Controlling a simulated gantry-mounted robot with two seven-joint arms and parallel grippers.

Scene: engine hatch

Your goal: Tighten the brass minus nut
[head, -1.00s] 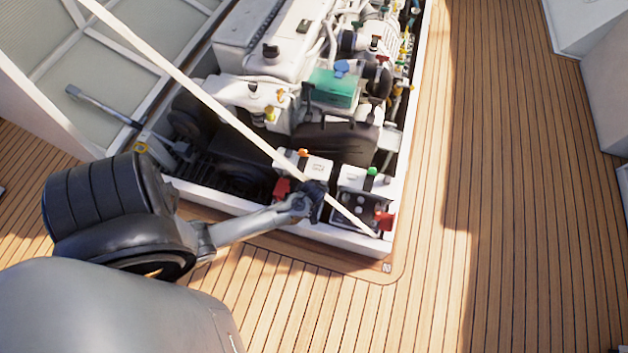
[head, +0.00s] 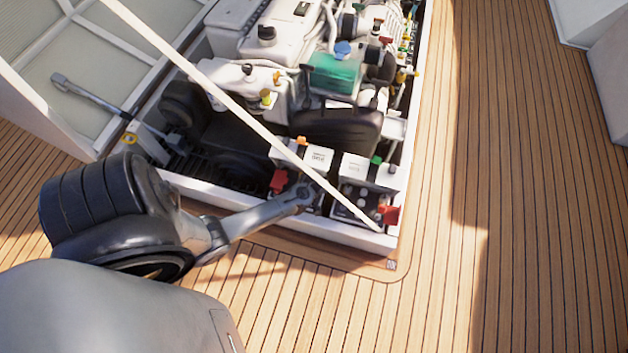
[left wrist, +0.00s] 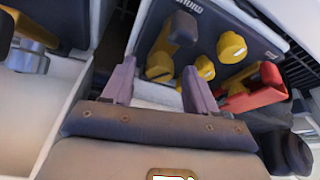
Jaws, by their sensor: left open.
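My left arm comes in from the left in the head view. Its end (head: 305,194) is over the front edge of the hatch, by two white-topped boxes; its fingers cannot be made out there. In the left wrist view my left gripper (left wrist: 157,84) is open and empty, its two fingers spread over a dark panel with yellow round caps (left wrist: 232,47). More yellow caps (left wrist: 160,67) sit close beyond the fingertips. I cannot tell which part is the brass minus nut. A red handle (left wrist: 255,90) lies right of the fingers. My right gripper is out of view.
A white pole (head: 215,92) crosses diagonally in front of the boxes. Red parts (head: 279,180) (head: 388,215) stand at the boxes, with the engine (head: 300,60) behind. The raised white hatch rim (head: 350,235) borders the opening. Wooden deck (head: 500,200) at the right is clear.

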